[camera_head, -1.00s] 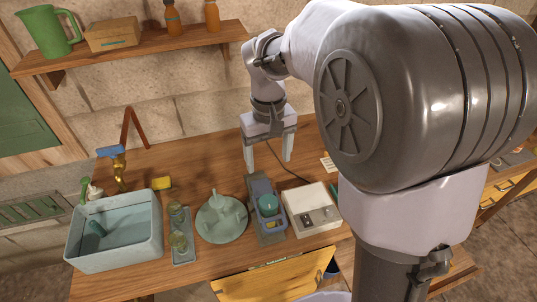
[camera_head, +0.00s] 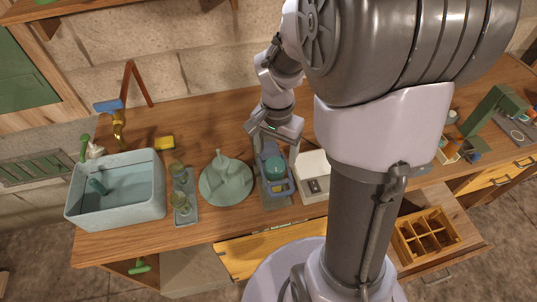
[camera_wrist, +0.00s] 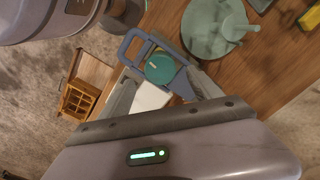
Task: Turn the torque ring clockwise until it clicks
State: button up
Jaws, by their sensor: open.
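A teal round cap or ring (camera_head: 275,168) sits in a blue-grey frame with a loop handle (camera_head: 284,187) on the worktop. I cannot tell for sure which part is the torque ring. In the wrist view the teal round part (camera_wrist: 160,68) shows its top face, and the frame's loop handle (camera_wrist: 130,43) sticks out to its upper left. My gripper (camera_head: 274,152) is open and empty, over the frame, with one finger to each side of the teal part. In the wrist view the open fingers (camera_wrist: 162,88) flank it too; contact cannot be told.
A white box (camera_head: 313,183) stands close to the right of the frame. A round green dish with a pestle-like piece (camera_head: 226,188) is at its left, then a small tray of jars (camera_head: 185,208) and a basin (camera_head: 75,215). An open drawer (camera_head: 250,252) juts out in front.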

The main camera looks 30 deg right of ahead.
aim_at(275, 164)
notch_tip(275, 164, down, 5)
jog(key=shift+r+b, duration=0.15)
jog(key=shift+b, duration=0.3)
jog(key=c, duration=1.4)
